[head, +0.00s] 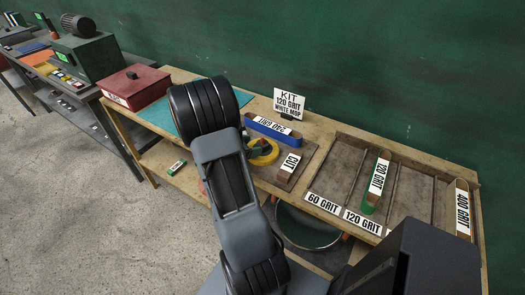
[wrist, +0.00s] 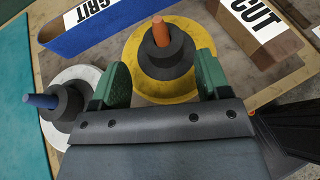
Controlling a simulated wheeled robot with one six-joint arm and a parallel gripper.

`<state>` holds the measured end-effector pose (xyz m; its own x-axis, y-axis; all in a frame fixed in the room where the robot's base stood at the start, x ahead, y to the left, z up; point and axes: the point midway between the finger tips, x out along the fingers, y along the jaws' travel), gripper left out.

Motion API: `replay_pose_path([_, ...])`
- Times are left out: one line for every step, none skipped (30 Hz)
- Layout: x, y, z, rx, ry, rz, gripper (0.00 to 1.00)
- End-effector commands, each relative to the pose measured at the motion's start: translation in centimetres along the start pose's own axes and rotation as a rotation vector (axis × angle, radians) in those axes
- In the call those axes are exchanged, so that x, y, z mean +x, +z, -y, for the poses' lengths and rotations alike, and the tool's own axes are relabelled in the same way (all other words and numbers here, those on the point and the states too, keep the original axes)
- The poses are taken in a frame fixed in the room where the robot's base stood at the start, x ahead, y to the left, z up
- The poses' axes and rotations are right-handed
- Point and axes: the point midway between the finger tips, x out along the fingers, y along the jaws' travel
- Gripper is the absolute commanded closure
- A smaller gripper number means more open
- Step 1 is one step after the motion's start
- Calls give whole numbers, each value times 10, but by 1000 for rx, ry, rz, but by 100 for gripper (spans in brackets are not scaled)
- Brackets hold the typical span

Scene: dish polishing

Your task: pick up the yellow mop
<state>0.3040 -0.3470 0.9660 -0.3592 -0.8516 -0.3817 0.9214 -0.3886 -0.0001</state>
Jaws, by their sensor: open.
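The yellow mop (wrist: 190,30) is a yellow disc with a black hub and an orange pin, in the upper middle of the wrist view. In the head view its yellow rim (head: 268,158) shows just right of my arm, partly covered. My gripper (wrist: 164,66) is open, with its green fingers on either side of the black hub, over the disc. I see a gap between each finger and the hub; I cannot tell whether the fingers touch the disc.
A white mop (wrist: 88,77) with a blue pin lies close to the left finger. A blue belt (head: 270,130) labelled 240 GRIT is behind, and a CUT-labelled block (head: 288,167) is at right. A kit card (head: 289,101) reads 120 GRIT, WHITE MOP. A divided tray (head: 340,160) fills the right side.

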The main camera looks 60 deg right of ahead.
Motion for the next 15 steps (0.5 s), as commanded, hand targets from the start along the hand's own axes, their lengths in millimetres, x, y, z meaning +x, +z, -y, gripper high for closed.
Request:
replay_pose_path([7,3,2,0,-5,0,30])
replay_pose_path([11,4,2,0,-5,0,30])
replay_pose_path([17,5,3,1,-6,-1,30])
replay_pose_path([21,6,3,0,-5,-1,30])
replay_pose_path([25,6,4,-1,-6,-2,30])
replay_pose_path([30,5,3,0,-5,-1,30])
replay_pose_path([33,5,3,0,-4,0,30])
replay_pose_path([36,5,3,0,-5,-1,30])
replay_pose_path([40,4,3,0,-4,-1,30])
replay_pose_path([42,4,3,0,-2,-1,30])
replay_pose_path([43,4,2,0,-2,-1,30])
replay_pose_path([44,4,2,1,-1,-1,30])
replay_pose_path([45,4,2,1,-1,-1,30])
replay_pose_path([45,4,2,1,-1,-1,30])
replay_pose_path([46,4,2,1,-1,-1,30])
